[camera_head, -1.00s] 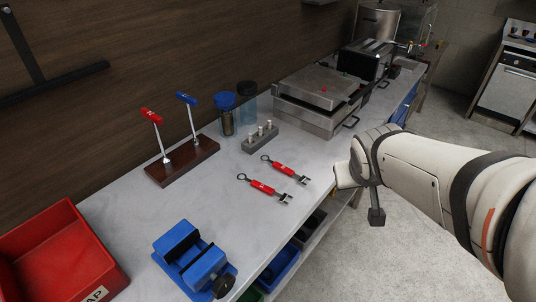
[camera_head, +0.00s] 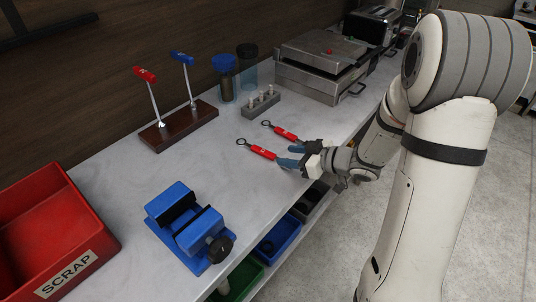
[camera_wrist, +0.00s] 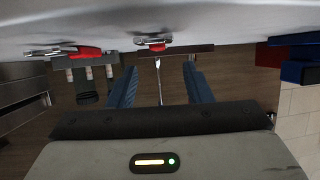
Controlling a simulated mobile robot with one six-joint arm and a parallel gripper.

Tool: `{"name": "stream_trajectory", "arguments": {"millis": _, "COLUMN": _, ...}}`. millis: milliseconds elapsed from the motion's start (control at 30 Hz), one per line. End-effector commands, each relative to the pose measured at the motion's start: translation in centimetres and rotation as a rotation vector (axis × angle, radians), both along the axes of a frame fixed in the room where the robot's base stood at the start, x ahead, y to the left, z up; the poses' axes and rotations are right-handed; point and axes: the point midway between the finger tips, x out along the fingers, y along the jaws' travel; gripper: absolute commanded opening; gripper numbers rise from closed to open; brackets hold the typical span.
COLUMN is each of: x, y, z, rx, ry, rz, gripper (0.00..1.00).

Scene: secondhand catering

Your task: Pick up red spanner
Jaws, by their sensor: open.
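Two red spanners with dark ring ends lie on the grey bench top. The nearer red spanner (camera_head: 262,152) points at my gripper (camera_head: 287,156); the farther red spanner (camera_head: 285,133) lies just beyond it. My gripper is low over the bench's front edge, its blue fingers open around the nearer spanner's front end, which they partly hide. In the upside-down wrist view, the nearer spanner (camera_wrist: 157,47) appears between the open fingers (camera_wrist: 159,68), and the farther spanner (camera_wrist: 88,51) appears to the left. I cannot tell whether the fingers touch anything.
A blue vice (camera_head: 190,222) and a red scrap bin (camera_head: 92,215) stand at the left. A wooden stand (camera_head: 178,128) with T-handled tools, a grey pin block (camera_head: 260,104) and jars (camera_head: 224,80) are behind. A metal press (camera_head: 310,83) stands farther back. Bins sit below the bench.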

Motion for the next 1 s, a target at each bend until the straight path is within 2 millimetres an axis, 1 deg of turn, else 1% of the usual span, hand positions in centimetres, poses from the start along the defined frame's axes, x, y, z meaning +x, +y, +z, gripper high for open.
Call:
{"name": "stream_trajectory", "arguments": {"millis": 400, "x": 2.7, "y": 4.4, "z": -2.3, "rx": -0.003, "ry": -0.001, "rz": 0.001, "gripper": 0.45}}
{"name": "stream_trajectory", "arguments": {"millis": 533, "x": 3.2, "y": 5.0, "z": -2.7, "rx": -0.004, "ry": -0.001, "rz": -0.002, "gripper": 0.45}}
{"name": "stream_trajectory", "arguments": {"millis": 733, "x": 3.2, "y": 5.0, "z": -2.7, "rx": -0.003, "ry": -0.002, "rz": -0.003, "gripper": 0.45}}
{"name": "stream_trajectory", "arguments": {"millis": 767, "x": 3.2, "y": 5.0, "z": -2.7, "rx": -0.003, "ry": -0.002, "rz": -0.003, "gripper": 0.44}}
{"name": "stream_trajectory", "arguments": {"millis": 1000, "x": 3.2, "y": 5.0, "z": -2.6, "rx": -0.004, "ry": -0.003, "rz": -0.003, "gripper": 0.24}}
